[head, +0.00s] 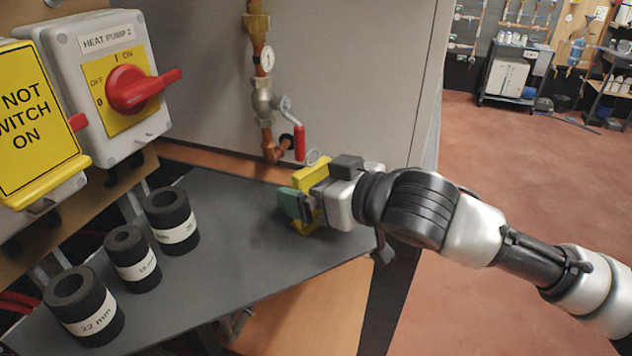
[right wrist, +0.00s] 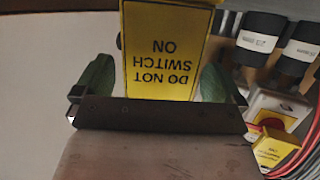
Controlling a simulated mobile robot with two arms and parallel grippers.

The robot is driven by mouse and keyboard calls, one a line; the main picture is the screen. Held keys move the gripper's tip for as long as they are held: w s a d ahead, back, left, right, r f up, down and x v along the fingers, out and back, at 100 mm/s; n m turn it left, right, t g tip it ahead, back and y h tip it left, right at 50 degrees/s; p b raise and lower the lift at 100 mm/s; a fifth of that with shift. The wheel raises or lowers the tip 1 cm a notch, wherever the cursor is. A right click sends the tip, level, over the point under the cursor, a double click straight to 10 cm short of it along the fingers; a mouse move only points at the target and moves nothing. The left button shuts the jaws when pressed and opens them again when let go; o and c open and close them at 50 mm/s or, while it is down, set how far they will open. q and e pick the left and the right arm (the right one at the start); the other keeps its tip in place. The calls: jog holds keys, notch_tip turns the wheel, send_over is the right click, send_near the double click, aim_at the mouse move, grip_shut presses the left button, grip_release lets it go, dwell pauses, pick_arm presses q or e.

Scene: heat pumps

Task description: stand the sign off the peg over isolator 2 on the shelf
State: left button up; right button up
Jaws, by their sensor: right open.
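The yellow sign (head: 312,179) stands on the grey shelf (head: 240,245) near its right end, partly hidden by my right gripper (head: 298,204). In the right wrist view the sign (right wrist: 162,60) reads DO NOT SWITCH ON, upside down in the picture. It is between the two green fingers of my right gripper (right wrist: 157,85), which is open with gaps at the sign's sides. Isolator 2 (head: 112,85), labelled HEAT PUMP 2, has a red handle and no sign over its front. My left gripper is not in view.
Several black labelled tubes (head: 170,220) stand on the shelf's left part. Another yellow sign (head: 35,125) hangs at the far left. A copper pipe with a red-handled valve (head: 299,142) rises behind the shelf. The shelf's middle is bare.

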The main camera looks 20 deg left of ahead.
jog(key=shift+r, duration=0.15)
jog(key=shift+s+d, duration=0.1)
jog(key=shift+d, duration=0.15)
jog(key=b+v, duration=0.2)
jog(key=v, duration=0.9)
jog(key=shift+s+d+r+b, duration=0.15)
jog(key=shift+b, duration=0.2)
